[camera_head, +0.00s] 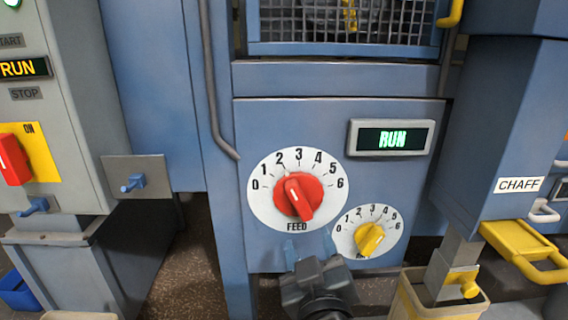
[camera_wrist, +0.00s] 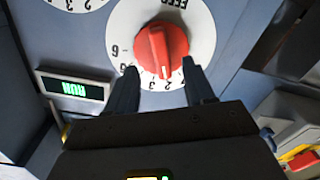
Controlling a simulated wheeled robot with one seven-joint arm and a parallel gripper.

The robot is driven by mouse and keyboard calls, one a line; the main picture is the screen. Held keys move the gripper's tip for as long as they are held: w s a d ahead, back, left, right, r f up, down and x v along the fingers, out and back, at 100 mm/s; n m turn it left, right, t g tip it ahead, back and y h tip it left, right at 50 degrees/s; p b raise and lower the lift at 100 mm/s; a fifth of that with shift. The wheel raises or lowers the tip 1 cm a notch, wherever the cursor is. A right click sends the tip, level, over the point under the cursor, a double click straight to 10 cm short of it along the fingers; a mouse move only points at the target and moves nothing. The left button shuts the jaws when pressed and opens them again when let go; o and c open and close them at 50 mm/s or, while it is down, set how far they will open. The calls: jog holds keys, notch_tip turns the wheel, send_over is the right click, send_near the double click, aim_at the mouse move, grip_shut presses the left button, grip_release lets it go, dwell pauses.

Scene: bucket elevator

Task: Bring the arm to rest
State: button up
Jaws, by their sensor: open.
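My gripper (camera_head: 309,246) is open and empty in front of the blue machine panel, just below the red FEED knob. Its two fingers (camera_wrist: 163,90) stand apart in the wrist view, with the red knob (camera_wrist: 162,47) showing beyond them; whether they touch the panel I cannot tell. My wrist (camera_head: 325,301) shows at the bottom middle of the head view.
A yellow knob (camera_head: 369,239) on a smaller dial is right of my gripper. A display (camera_head: 391,138) reads RUN. The CHAFF chute (camera_head: 497,150), its yellow handle (camera_head: 530,248) and a bin (camera_head: 440,305) stand at right. A grey control cabinet (camera_head: 75,125) stands at left.

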jog(key=s+d+f+g+y+p, duration=0.1)
jog(key=s+d+f+p, duration=0.3)
jog(key=s, duration=0.6)
jog(key=s+d+f+g+y+p, duration=0.1)
jog(key=s+d+f, duration=0.3)
jog(key=s, duration=0.6)
jog(key=s+d+r+m+h+p, duration=0.1)
jog(key=s+r, duration=0.4)
jog(key=s, duration=0.5)
jog(key=s+d+r+m+g+h+p, duration=0.1)
jog(key=s+d+r+m+p, duration=0.2)
jog(key=s+d+r, duration=0.3)
jog(key=s+m, duration=0.1)
jog(key=s, duration=0.3)
jog(key=shift+s+d+r, duration=0.25)
jog(key=shift+s+d, duration=0.05)
jog(key=shift+c, duration=0.4)
